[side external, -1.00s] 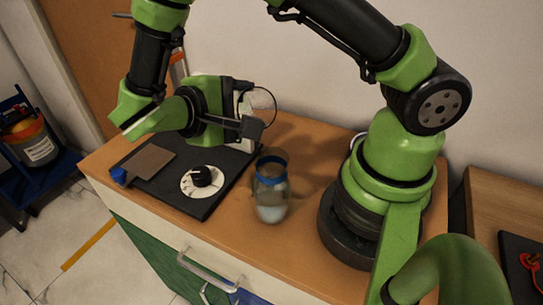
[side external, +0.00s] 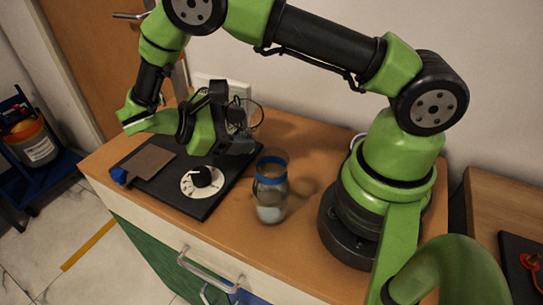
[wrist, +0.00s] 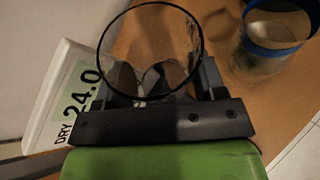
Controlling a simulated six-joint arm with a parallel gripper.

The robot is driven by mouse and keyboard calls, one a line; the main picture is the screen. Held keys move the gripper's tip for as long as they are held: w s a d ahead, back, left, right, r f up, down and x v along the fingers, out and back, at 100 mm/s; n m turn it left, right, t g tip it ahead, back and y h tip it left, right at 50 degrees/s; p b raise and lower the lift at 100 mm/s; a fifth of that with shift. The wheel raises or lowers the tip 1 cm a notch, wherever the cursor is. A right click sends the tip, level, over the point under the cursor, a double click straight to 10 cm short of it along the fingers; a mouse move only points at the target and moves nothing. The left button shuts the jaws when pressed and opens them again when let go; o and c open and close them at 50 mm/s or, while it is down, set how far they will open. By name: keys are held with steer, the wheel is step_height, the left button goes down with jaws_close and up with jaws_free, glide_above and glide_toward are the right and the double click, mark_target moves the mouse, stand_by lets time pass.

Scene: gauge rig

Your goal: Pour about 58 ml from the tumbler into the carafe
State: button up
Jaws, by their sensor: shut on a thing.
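The clear tumbler (wrist: 150,8) with a dark rim is between my gripper's fingers (wrist: 157,82) in the wrist view, and the gripper is shut on it. Its content level cannot be told. In the side view my gripper (side external: 238,142) is behind and left of the carafe, and the tumbler is mostly hidden there. The carafe (side external: 270,205), a glass jar with a blue band, stands upright on the bench with pale content low inside. It also shows at the top right of the wrist view (wrist: 275,28), apart from the tumbler.
A black board (side external: 200,208) with a white dial (side external: 188,184) and a brown pad (side external: 147,161) lies left of the carafe. A white card marked "24.0 DRY" (wrist: 62,95) stands close beside the tumbler in the wrist view.

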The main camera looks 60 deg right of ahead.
mark_target(231, 110)
steer(key=shift+n+g, duration=0.4)
steer(key=shift+n, duration=0.1)
steer(key=r, duration=0.6)
steer(key=shift+w+d+r, duration=0.15)
steer(key=shift+w+r, duration=0.25)
steer(key=shift+w+d+r+n+g+y, duration=0.1)
steer(key=shift+w+r+n+g+y, duration=0.1)
steer(key=shift+r+n+g, duration=0.3)
steer(key=shift+w+d+r+n+g+y, duration=0.1)
steer(key=shift+w+r+n+y, duration=0.1)
steer(key=shift+r, duration=0.45)
